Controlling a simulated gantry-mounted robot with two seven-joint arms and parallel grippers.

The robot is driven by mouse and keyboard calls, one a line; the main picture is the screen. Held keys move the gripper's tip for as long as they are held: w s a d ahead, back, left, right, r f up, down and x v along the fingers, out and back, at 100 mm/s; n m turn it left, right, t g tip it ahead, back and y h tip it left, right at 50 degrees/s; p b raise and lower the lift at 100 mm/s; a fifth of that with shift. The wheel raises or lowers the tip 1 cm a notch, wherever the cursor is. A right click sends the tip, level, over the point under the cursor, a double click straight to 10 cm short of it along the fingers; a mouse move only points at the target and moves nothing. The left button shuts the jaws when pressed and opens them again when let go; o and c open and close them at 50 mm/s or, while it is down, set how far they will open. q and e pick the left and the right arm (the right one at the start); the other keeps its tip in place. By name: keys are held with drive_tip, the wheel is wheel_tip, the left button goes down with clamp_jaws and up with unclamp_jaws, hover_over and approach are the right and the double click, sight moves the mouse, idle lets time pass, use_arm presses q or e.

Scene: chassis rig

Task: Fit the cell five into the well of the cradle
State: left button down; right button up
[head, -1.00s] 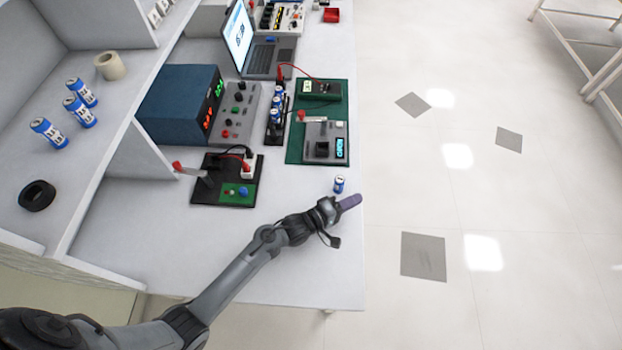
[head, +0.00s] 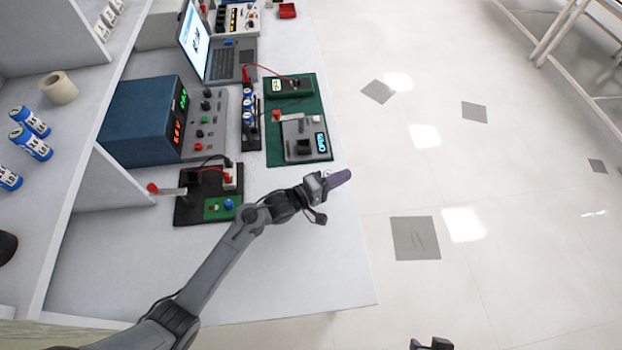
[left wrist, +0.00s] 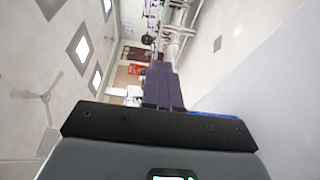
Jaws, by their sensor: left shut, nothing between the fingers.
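My left gripper (head: 339,179) is shut and empty at the right edge of the bench; its purple fingers also show in the left wrist view (left wrist: 164,85). The small blue cell seen standing there earlier is hidden now in the head view, apparently behind this gripper. A blue sliver by the gripper body in the left wrist view is too little to identify.
A black rack (head: 249,108) holds several blue cells beside the blue power supply (head: 146,122). A black board with a red-tipped lever (head: 167,190) stands nearer. A laptop (head: 233,66) is behind. The front bench top (head: 290,270) is clear.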

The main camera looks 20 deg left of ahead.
use_arm(q)
drive_tip(key=a, duration=0.6)
drive_tip(key=s+a+b, duration=0.1)
drive_tip(key=a, duration=0.2)
drive_tip(key=shift+a+f, duration=0.1)
drive_tip(key=shift+a, duration=0.1)
wheel_tip(320, 180, down, 5)
drive_tip(key=shift+r+b, duration=0.15)
drive_tip(key=shift+b, duration=0.7)
drive_tip(key=shift+f, duration=0.2)
drive_tip(key=shift+d+r, duration=0.1)
drive_tip(key=shift+d, duration=0.35)
drive_tip(key=shift+d+r, duration=0.1)
